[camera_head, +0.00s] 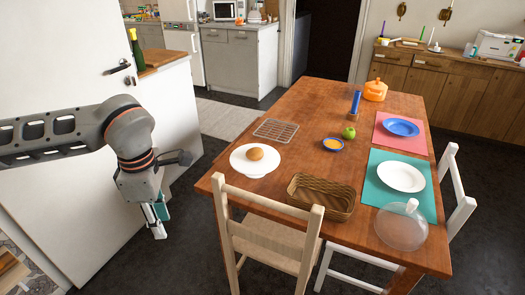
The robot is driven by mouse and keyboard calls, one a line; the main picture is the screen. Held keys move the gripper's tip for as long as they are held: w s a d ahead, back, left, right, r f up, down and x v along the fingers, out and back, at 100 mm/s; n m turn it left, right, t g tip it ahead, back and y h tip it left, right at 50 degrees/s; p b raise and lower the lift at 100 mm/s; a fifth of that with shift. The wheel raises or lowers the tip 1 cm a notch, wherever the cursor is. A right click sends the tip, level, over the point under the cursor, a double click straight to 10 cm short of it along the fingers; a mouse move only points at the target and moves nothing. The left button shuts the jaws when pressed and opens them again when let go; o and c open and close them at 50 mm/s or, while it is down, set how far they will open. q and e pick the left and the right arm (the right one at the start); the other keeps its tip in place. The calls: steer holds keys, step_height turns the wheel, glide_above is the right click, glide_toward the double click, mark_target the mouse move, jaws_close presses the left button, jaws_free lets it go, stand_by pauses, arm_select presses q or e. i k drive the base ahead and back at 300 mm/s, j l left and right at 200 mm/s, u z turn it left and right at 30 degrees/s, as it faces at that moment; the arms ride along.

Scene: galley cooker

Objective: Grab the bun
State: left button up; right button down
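The bun (255,154) is round and golden brown. It sits on a white plate (238,168) near the left end of the wooden table (290,130). My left gripper (158,222) hangs pointing down at the left, off the table, over the floor. It is well apart from the bun and plate, to their left and nearer to me. Its fingers show small and side-on, so I cannot tell whether they are open; I see nothing held. My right gripper is not in view.
A wire rack (276,130), woven basket (321,197), small blue bowl (333,144), green apple (349,133) and glass dome (401,227) are on the table. A wooden chair (265,235) stands at the near side, its back close to the plate. A white door (60,60) is at the left.

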mark_target(255, 153)
steer(key=i+j+z, duration=0.2)
steer(key=j+z, duration=0.25)
steer(key=i+j+z, duration=0.15)
steer(key=j+z, duration=0.3)
steer(key=j, duration=0.2)
steer(key=j+z, duration=0.4)
steer(key=j, duration=0.2)
steer(key=j+z, duration=0.3)
steer(key=j, duration=0.15)
steer(key=j+z, duration=0.35)
steer(key=j, duration=0.15)
steer(key=j+z, duration=0.4)
steer(key=j, duration=0.15)
steer(key=j+z, duration=0.45)
steer(key=j, duration=0.15)
steer(key=k, duration=0.05)
